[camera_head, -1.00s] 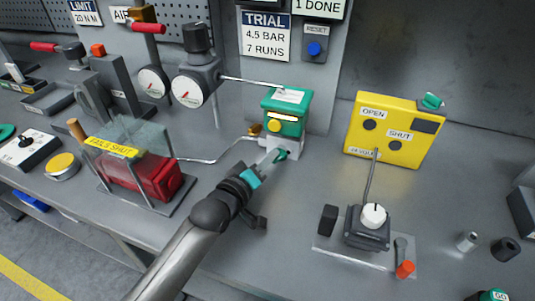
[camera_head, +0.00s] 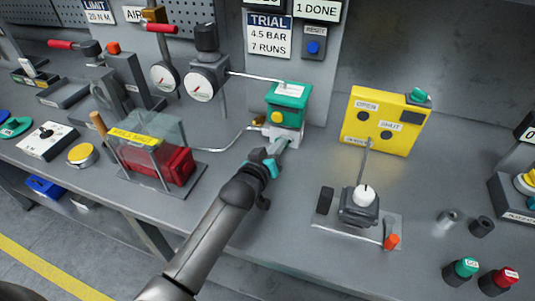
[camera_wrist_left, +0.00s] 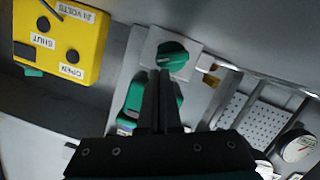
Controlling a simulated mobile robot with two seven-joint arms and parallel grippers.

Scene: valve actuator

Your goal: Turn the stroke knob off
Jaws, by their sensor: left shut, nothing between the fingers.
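A green knob with a pale line across its face (camera_wrist_left: 173,55) sits on a light plate in the left wrist view. No stroke label is readable on it. In the head view my left gripper (camera_head: 281,147) reaches the pale base under the green actuator box (camera_head: 289,96) and hides the knob. In the left wrist view the gripper's dark fingers (camera_wrist_left: 160,76) are together and empty, with their tips just short of the knob or at its edge; I cannot tell whether they touch. My right gripper is not in view.
A yellow OPEN/SHUT box (camera_head: 387,119) with another green knob (camera_head: 418,95) stands right of the actuator. In front of it is a white-knobbed unit (camera_head: 362,202). A clear guard over a red block (camera_head: 170,165) stands left. Green and red buttons (camera_head: 497,281) are front right.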

